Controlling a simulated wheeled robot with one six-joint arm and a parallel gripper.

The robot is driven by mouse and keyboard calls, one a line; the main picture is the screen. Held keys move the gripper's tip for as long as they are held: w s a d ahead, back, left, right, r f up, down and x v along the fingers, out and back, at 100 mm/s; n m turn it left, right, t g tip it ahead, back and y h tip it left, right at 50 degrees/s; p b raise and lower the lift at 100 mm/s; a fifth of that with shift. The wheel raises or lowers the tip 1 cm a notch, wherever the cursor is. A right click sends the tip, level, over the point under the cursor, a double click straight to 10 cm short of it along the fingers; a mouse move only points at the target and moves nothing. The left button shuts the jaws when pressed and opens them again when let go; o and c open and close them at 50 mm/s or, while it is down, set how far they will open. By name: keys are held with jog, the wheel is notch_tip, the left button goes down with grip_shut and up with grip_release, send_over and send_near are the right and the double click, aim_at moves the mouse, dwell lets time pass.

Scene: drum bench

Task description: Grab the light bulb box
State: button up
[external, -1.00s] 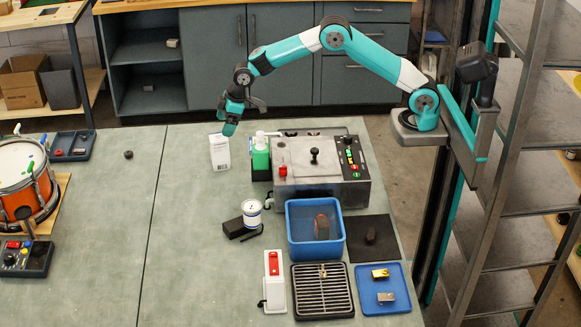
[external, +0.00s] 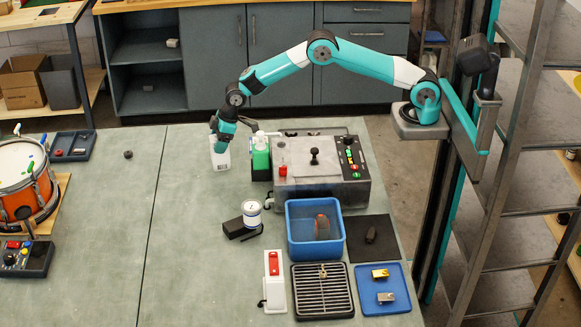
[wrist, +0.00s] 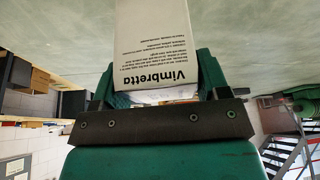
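The light bulb box is a white upright carton (external: 220,160) on the bench, left of the green bottle. My gripper (external: 220,145) is down at the top of the box and hides part of it. In the wrist view, the box (wrist: 170,45) with the printed name "Vimbretta" lies between my two fingers (wrist: 158,92), one at each side. The box fills most of the gap. Whether both fingers press on it cannot be told. The box appears to be standing on the bench.
The green bottle (external: 261,155) stands close to the right of the box, beside the grey machine (external: 320,175) with a red knob. A blue bin (external: 290,245) and a white can (external: 251,210) are nearer the front. The bench to the left is mostly clear.

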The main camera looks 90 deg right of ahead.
jog(key=c, duration=0.4)
